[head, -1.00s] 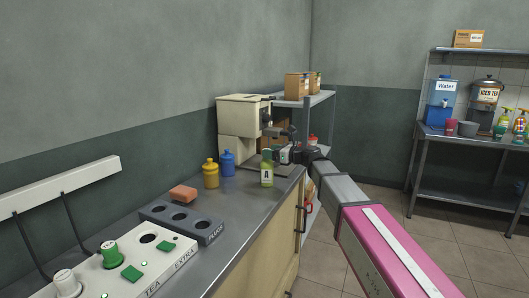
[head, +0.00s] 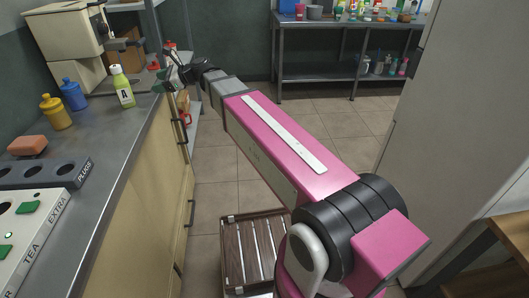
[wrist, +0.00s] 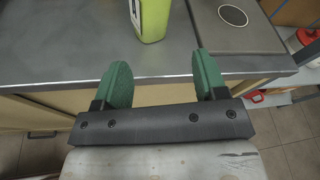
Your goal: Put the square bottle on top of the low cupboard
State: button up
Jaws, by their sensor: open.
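The square bottle, lime green with a white-capped top and a label (head: 122,88), stands upright near the edge of the grey metal counter (head: 110,130). Its lower part (wrist: 150,18) shows at the top of the wrist view. My gripper (head: 166,80) is just right of the bottle, by the counter edge. In the wrist view its two green fingers (wrist: 163,78) are apart with nothing between them, and the bottle is beyond their tips, not touching. The counter has cream doors below; I cannot tell which thing is the low cupboard.
A yellow bottle (head: 55,112) and a blue bottle (head: 73,94) stand left of the square bottle, with a cream machine (head: 68,45) behind. A slatted crate (head: 232,262) is on the floor. A wooden piece (head: 505,250) is at lower right. Tiled floor lies between.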

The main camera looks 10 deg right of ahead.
jog(key=s+d+f+n+h, duration=0.2)
jog(key=d+f+n+h, duration=0.2)
jog(key=d+f, duration=0.55)
jog(key=s+d+f+n+h, duration=0.3)
jog(key=d+f+n, duration=0.1)
jog(key=d+f, duration=0.55)
jog(key=s+d+f+n+g+h, duration=0.1)
jog(key=s+d+f+n+h, duration=0.3)
jog(key=d, duration=0.6)
jog(key=s+d+f+n+g+h, duration=0.2)
jog(key=s+d+f+n, duration=0.3)
jog(key=d, duration=0.5)
notch_tip(320, 180, down, 4)
jog(key=shift+s+d+r+h, duration=0.2)
jog(key=shift+s+d+h, duration=0.1)
jog(key=shift+s+h, duration=0.65)
